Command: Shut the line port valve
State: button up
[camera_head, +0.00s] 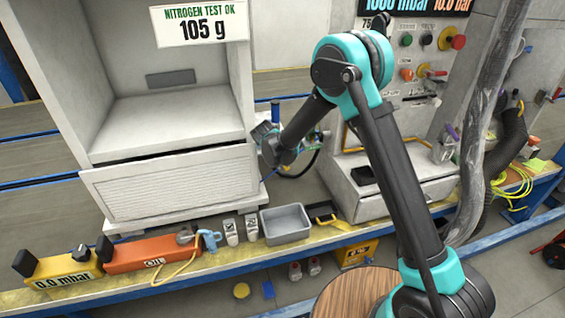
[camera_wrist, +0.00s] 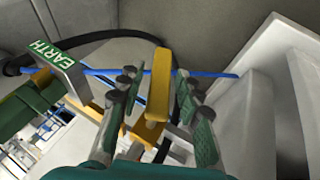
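A flat yellow handle (camera_wrist: 158,85), which looks like a valve lever, stands between the fingers of my gripper (camera_wrist: 157,80) in the wrist view. The two green-padded fingers are apart, one on each side of it, with a gap visible on both sides. The lower end of the handle and whatever it is fixed to are partly hidden. In the head view my arm's end is beside the right edge of the white cabinet (camera_head: 170,185); the fingertips and the yellow handle cannot be made out clearly there.
A green EARTH label (camera_wrist: 55,52), a dark hose and a thin blue line (camera_wrist: 215,75) are close to the fingers. A control panel (camera_head: 420,60) stands at right. A grey tray (camera_head: 286,222) and an orange box (camera_head: 150,253) lie on the front ledge.

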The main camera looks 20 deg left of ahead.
jog(key=shift+r, duration=0.1)
jog(key=v, duration=1.2)
